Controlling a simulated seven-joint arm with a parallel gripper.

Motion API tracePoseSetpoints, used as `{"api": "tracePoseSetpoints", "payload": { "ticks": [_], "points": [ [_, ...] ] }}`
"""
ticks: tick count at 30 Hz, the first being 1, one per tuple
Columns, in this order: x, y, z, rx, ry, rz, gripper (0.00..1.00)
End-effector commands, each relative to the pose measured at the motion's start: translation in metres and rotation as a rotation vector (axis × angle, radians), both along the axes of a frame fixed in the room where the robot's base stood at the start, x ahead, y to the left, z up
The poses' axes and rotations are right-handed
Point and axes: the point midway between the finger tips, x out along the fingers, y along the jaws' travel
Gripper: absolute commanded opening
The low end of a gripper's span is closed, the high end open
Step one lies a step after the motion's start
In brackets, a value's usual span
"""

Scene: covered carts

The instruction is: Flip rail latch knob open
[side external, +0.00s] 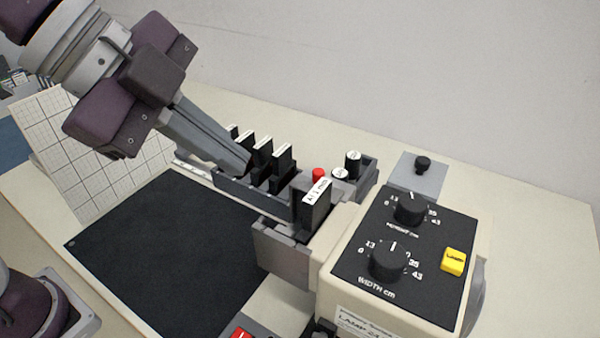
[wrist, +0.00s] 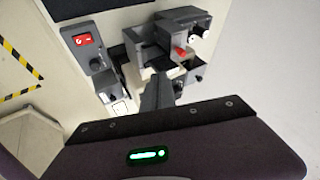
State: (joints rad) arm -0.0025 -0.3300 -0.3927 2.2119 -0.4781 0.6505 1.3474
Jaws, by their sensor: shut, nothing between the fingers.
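A grey rail (side external: 230,187) runs behind the black mat and carries several black upright tabs with white tops (side external: 262,152). A small red knob (side external: 318,174) stands near the rail's right end, beside a black block with a white label (side external: 316,192); a red part also shows in the wrist view (wrist: 181,53). Which part is the latch knob, and its position, I cannot tell for sure.
A cream control box (side external: 335,285) with two black dials and a yellow button (side external: 454,260) stands at the right front. A black knob on a grey plate (side external: 422,164) is behind it. The black mat (side external: 165,250) is clear. A white gridded board (side external: 95,150) leans at left.

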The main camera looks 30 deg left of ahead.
Motion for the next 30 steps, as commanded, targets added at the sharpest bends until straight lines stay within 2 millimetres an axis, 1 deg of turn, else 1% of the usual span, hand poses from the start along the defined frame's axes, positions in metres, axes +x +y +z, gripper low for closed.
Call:
{"api": "tracePoseSetpoints", "payload": {
  "ticks": [2, 5, 12, 17, 21, 24, 30],
  "points": [
    [0.002, -0.001, -0.004, 0.001, 0.003, 0.0, 0.0],
    [0.009, -0.006, -0.016, 0.002, 0.006, 0.001, 0.0],
    [0.033, -0.025, -0.059, 0.003, 0.01, 0.002, 0.0],
    [0.045, -0.038, -0.08, 0.0, 0.006, -0.004, 0.0],
    [0.069, -0.038, -0.08, -0.001, 0.002, 0.002, 0.0],
    [0.08, -0.038, -0.08, -0.001, 0.002, 0.002, 0.0],
    [0.087, -0.037, -0.08, 0.001, 0.002, 0.002, 0.0]
  ]
}}
